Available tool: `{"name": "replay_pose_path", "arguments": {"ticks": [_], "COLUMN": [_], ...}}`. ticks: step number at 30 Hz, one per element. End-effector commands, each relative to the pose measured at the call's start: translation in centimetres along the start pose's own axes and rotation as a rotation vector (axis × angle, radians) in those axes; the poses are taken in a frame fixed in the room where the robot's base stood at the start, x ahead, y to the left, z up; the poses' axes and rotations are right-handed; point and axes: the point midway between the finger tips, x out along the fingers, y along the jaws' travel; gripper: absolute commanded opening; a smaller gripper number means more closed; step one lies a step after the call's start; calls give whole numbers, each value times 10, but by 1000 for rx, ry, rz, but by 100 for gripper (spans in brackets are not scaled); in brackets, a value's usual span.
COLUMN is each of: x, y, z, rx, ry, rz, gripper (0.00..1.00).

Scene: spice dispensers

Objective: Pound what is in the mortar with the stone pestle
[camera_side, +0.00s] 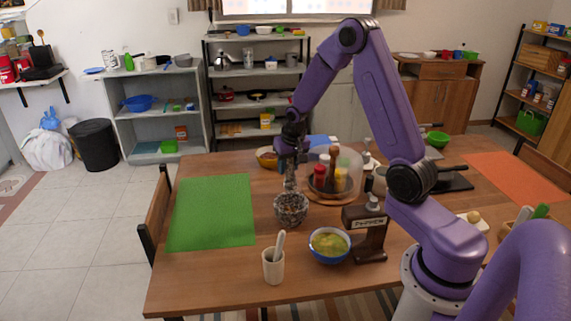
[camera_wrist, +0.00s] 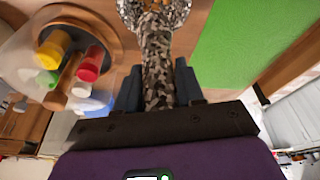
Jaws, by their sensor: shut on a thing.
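The stone mortar (camera_side: 291,209), a speckled grey bowl, stands on the wooden table right of the green mat. It also shows at the top edge of the wrist view (camera_wrist: 182,12), with brownish pieces inside. My gripper (camera_side: 289,160) is above the mortar, shut on the speckled stone pestle (camera_wrist: 157,62). The pestle also shows in the side view (camera_side: 290,181), hanging about upright with its lower end at the mortar's mouth. I cannot tell whether its tip touches the contents.
A round carousel (camera_side: 330,197) with spice bottles and a clear cover stands right behind the mortar. A blue bowl (camera_side: 329,257), a dark dispenser (camera_side: 368,235) and a beige cup (camera_side: 273,268) with a light stick stand in front. The green mat (camera_side: 212,212) is bare.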

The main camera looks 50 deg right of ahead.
Motion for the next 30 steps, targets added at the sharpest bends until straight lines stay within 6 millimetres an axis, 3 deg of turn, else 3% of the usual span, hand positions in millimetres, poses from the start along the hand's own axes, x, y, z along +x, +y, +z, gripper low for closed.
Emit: {"name": "replay_pose_path", "arguments": {"ticks": [21, 30], "x": [58, 66], "y": [-1, -1], "z": [17, 19], "rx": [-2, 0], "ry": [-3, -2], "rz": [1, -1], "gripper": [7, 7]}}
